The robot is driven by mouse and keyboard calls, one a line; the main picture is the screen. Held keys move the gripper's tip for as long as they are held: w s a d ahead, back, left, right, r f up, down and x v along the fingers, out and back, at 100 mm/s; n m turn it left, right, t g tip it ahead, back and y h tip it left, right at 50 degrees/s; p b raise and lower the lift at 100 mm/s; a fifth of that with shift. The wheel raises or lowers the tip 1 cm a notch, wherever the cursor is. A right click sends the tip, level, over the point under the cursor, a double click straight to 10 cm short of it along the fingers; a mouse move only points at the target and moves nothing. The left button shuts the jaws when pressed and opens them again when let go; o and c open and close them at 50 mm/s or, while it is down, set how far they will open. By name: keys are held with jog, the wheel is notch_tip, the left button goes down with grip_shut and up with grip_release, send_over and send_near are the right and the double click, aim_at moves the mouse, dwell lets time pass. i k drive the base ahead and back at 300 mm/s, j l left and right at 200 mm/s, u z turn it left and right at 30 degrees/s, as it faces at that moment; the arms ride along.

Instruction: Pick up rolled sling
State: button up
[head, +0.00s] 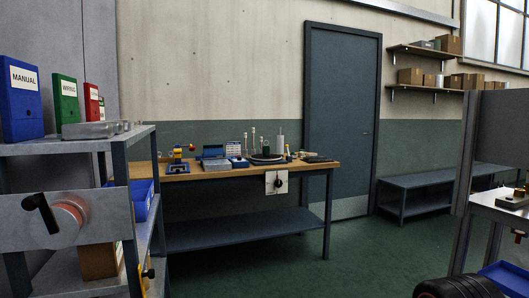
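I cannot make out a rolled sling for sure in the head view. The small items on the wooden-topped workbench (230,172) are too small to tell apart fully; a dark, flat, round thing (268,160) lies among them. My gripper is not in view.
A grey shelf unit (70,146) with blue, green and red binders stands close at the left. A dark door (341,110) and a low bench (425,182) are behind. A black ribbed round thing (460,288) and a table edge (495,208) are at the right. The green floor between is clear.

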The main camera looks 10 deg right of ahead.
aim_at(266, 149)
jog(key=i+l+u, duration=0.15)
jog(key=i, duration=1.35)
